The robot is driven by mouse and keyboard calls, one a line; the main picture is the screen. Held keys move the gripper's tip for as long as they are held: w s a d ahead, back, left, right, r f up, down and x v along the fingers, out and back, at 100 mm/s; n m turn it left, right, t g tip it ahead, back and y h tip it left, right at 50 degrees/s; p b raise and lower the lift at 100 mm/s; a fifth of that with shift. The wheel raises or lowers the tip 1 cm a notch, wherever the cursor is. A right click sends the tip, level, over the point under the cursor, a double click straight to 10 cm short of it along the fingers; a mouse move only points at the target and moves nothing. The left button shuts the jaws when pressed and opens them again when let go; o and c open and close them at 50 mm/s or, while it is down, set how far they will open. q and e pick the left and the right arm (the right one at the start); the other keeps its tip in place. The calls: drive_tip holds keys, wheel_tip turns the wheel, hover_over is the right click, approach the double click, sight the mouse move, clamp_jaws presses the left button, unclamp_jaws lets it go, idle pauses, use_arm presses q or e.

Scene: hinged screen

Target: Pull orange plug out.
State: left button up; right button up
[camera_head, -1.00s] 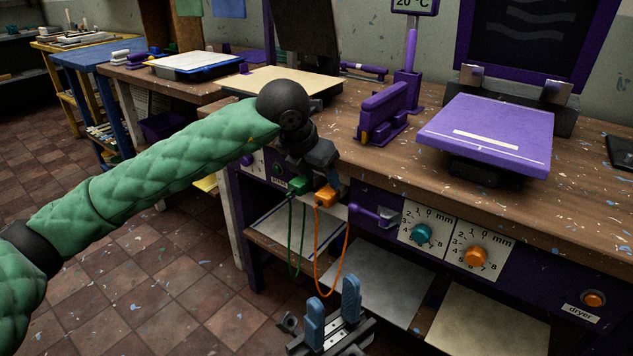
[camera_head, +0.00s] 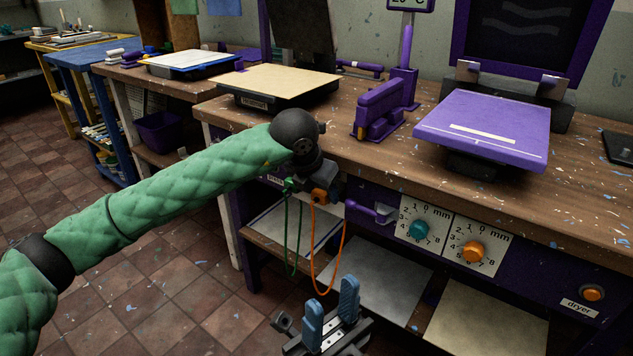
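The orange plug (camera_head: 319,196) sits at the front panel of the wooden bench, with an orange cable (camera_head: 314,250) looping down from it. The green plug (camera_head: 290,185) is just left of it, with its own green cable. My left gripper (camera_head: 322,188) is right at the orange plug and overlaps it in the head view. Its fingers are hidden behind its dark wrist, so I cannot tell whether they grip the plug. My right gripper (camera_head: 331,318) is low in front of the bench, with its two blue fingers apart and nothing between them.
A purple lever (camera_head: 370,211), a teal knob (camera_head: 418,230) and an orange knob (camera_head: 473,252) are right of the plugs on the panel. A lower shelf with grey sheets (camera_head: 380,280) lies below. A purple platen (camera_head: 485,130) stands on the bench top.

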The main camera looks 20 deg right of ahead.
use_arm(q)
drive_tip(key=c, duration=0.9)
drive_tip(key=shift+s+a, duration=0.1)
drive_tip(key=shift+a, duration=0.05)
drive_tip(key=shift+s+a, duration=0.1)
drive_tip(key=shift+s+a+b, duration=0.4)
drive_tip(key=shift+s+a, duration=0.4)
drive_tip(key=shift+a, duration=0.2)
drive_tip(key=shift+s+a+b, duration=0.4)
drive_tip(key=shift+s+a, duration=0.35)
drive_tip(key=shift+a, duration=0.25)
